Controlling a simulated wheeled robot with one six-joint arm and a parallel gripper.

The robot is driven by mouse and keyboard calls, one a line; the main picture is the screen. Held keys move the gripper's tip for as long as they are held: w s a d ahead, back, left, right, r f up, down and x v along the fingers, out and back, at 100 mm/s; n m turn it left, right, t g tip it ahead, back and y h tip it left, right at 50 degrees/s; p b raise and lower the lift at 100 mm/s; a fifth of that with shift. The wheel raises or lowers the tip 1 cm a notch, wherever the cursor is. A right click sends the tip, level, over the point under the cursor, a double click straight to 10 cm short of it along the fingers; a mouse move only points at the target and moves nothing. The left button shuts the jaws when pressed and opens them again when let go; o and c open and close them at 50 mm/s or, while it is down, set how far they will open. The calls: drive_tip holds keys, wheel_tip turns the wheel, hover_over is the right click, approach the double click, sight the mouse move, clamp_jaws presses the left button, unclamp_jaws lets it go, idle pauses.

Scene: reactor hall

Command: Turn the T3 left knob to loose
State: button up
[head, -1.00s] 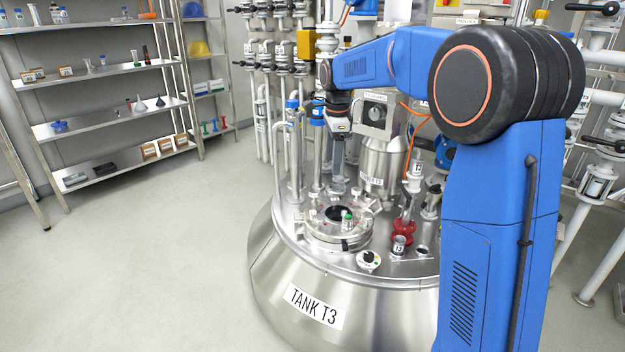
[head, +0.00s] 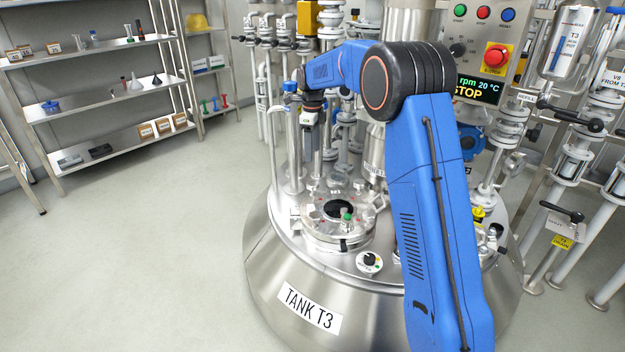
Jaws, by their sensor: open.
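Tank T3 (head: 308,307) is a steel vessel with its name on the front. On its top sits a round lid fitting (head: 322,236) with a dark opening and small fittings round its rim. Which knob is the T3 left knob cannot be read from here. My gripper (head: 308,135) hangs above the back left of the lid, pointing down, apart from these knobs. It is open and empty; its fingertips are small against the pipes behind.
Upright pipes (head: 273,140) stand close behind and left of my gripper. A control panel (head: 482,50) with buttons, a red stop knob and a display is at upper right. My arm hides the tank's right top. Shelves (head: 105,95) stand left; the floor between is clear.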

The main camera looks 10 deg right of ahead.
sight(313, 183)
wheel_tip(313, 183, down, 13)
drive_tip(key=shift+f, duration=0.2)
idle(0.3)
drive_tip(key=c, duration=1)
